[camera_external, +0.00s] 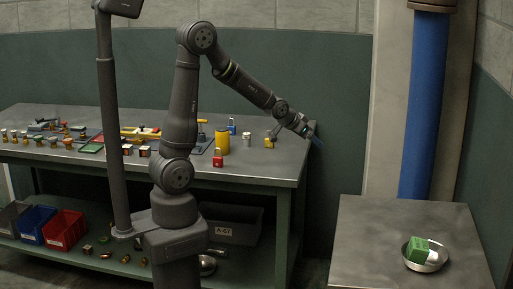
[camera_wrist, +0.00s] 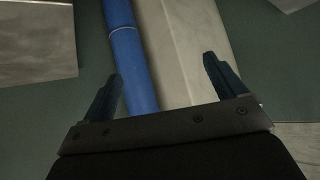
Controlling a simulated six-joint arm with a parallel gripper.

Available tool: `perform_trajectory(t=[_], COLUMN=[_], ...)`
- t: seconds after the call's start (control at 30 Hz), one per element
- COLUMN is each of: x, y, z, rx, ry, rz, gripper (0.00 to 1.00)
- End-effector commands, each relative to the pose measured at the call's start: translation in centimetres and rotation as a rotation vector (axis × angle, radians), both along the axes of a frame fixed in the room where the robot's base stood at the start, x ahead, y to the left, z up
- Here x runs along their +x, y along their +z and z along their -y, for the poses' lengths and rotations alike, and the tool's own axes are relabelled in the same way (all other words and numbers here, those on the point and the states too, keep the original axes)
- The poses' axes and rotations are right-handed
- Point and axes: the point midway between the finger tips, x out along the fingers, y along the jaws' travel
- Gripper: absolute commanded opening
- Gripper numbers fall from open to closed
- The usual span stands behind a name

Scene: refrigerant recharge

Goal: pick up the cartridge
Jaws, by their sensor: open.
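A green block-like item with a white label (camera_external: 416,251) sits tilted in a shallow metal bowl (camera_external: 437,264) on the right table; it may be the cartridge, but I cannot tell for sure. A yellow cylinder (camera_external: 222,141) stands upright on the left workbench. My gripper (camera_external: 316,136) is raised beyond the right end of that workbench, far from the bowl. In the wrist view my gripper (camera_wrist: 163,70) has its two dark fingers wide apart with nothing between them. Neither the green item nor the cylinder shows in the wrist view.
The workbench (camera_external: 270,165) carries several small fittings, padlocks and tools; bins stand on its lower shelf. A vertical blue pipe (camera_external: 424,105) runs down the wall behind the right table (camera_external: 365,245). A gap separates the two tables. Most of the right table is bare.

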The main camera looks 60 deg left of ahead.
Motion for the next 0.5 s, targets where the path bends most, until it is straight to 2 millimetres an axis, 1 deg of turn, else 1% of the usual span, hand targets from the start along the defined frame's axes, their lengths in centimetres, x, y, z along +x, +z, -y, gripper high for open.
perform_trajectory(t=[0.03, 0.13, 0.4, 0.47, 0.5], x=[0.0, 0.0, 0.0, 0.3, 0.7], y=[0.0, 0.0, 0.0, 0.0, 0.0], z=[0.0, 0.0, -0.1, -0.5, -1.2], rx=[0.000, 0.000, -0.001, -0.008, -0.019], ry=[0.000, 0.000, 0.002, 0.017, 0.039], rz=[0.000, 0.000, -0.001, -0.010, -0.022], gripper=[0.78, 0.59, 0.59, 0.59, 0.59])
